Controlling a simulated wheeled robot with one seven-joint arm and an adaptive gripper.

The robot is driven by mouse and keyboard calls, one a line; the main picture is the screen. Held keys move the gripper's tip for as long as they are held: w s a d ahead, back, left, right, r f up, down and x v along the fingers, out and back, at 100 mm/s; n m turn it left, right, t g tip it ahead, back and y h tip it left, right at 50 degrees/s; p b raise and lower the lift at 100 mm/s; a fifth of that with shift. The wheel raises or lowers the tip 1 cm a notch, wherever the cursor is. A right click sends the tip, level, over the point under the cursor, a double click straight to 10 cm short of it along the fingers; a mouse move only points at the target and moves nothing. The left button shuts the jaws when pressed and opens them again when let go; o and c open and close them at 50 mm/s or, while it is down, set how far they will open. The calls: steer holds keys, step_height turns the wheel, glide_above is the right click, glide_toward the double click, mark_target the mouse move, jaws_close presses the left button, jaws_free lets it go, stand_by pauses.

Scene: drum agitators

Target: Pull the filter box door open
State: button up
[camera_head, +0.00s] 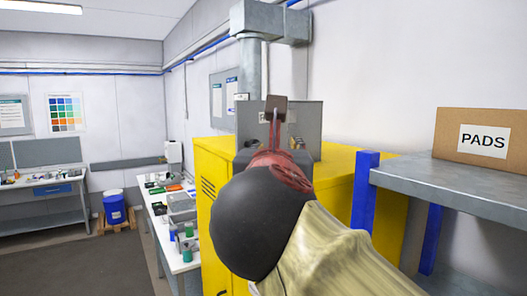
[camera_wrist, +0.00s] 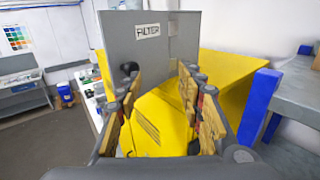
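The filter box (camera_head: 308,127) is a grey metal box on top of a yellow cabinet, below a grey duct. In the wrist view its grey door (camera_wrist: 178,48) faces me with a white FILTER label (camera_wrist: 147,31). Nothing is seen held. In the head view my arm hides much of the gripper and the box's lower front. I cannot tell whether the door stands ajar.
The yellow cabinet (camera_head: 345,166) is beneath the box. To the right, a grey shelf (camera_head: 455,182) with blue posts (camera_head: 364,190) bears a PADS carton (camera_head: 472,138). A cluttered white bench (camera_head: 170,228) stands left. Open floor (camera_head: 75,265) lies farther left.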

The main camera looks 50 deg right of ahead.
steer(key=shift+a, duration=0.1)
steer(key=v, duration=0.7)
stand_by(1.1)
steer(key=shift+s+a, duration=0.1)
steer(key=shift+s, duration=0.05)
stand_by(0.4)
stand_by(0.3)
